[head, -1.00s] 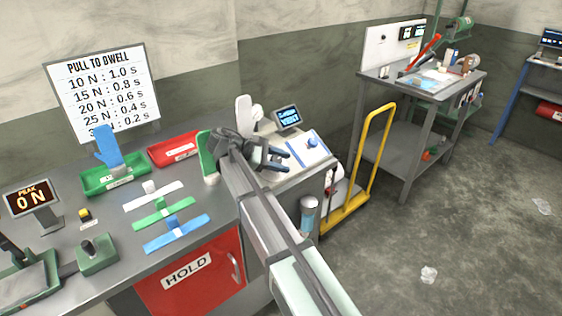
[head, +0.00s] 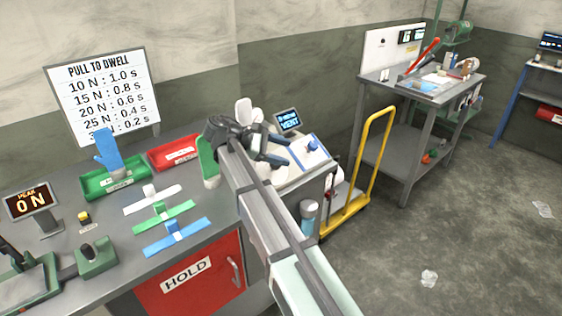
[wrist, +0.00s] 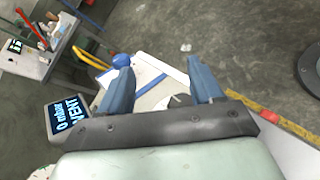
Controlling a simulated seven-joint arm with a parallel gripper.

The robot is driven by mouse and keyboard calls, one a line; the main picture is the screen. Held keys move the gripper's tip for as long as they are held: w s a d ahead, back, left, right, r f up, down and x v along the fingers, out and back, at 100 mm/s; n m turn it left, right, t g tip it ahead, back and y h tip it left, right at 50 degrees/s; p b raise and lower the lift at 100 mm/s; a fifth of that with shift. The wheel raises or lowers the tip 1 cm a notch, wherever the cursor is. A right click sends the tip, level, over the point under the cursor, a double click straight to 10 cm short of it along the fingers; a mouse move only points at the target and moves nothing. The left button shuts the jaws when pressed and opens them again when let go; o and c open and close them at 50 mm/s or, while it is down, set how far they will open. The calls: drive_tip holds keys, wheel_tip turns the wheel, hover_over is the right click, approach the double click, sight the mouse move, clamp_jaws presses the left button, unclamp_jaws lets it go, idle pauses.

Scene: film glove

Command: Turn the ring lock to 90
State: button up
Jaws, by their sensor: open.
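My gripper (head: 286,150) is open over the small machine with the VENT display, at the right end of the bench. In the wrist view its two blue fingers (wrist: 160,66) stand wide apart with a gap between them. A dark rounded part (wrist: 180,100) on a pale surface shows low between the fingers, partly hidden by the gripper body; I cannot tell whether it is the ring lock. A blue knob (head: 312,146) sits on the machine's sloping white panel; it also shows in the wrist view (wrist: 122,60), beside the left finger. No 90 mark is readable.
The VENT display (head: 287,121) stands behind the gripper; the wrist view shows it reading 0 mbar (wrist: 68,120). A white hand form (head: 244,110) and a green one (head: 208,160) stand close to my arm. A yellow-handled trolley (head: 375,165) is at the right.

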drive_tip(key=shift+r, duration=2.5)
drive_tip(key=shift+d, duration=0.1)
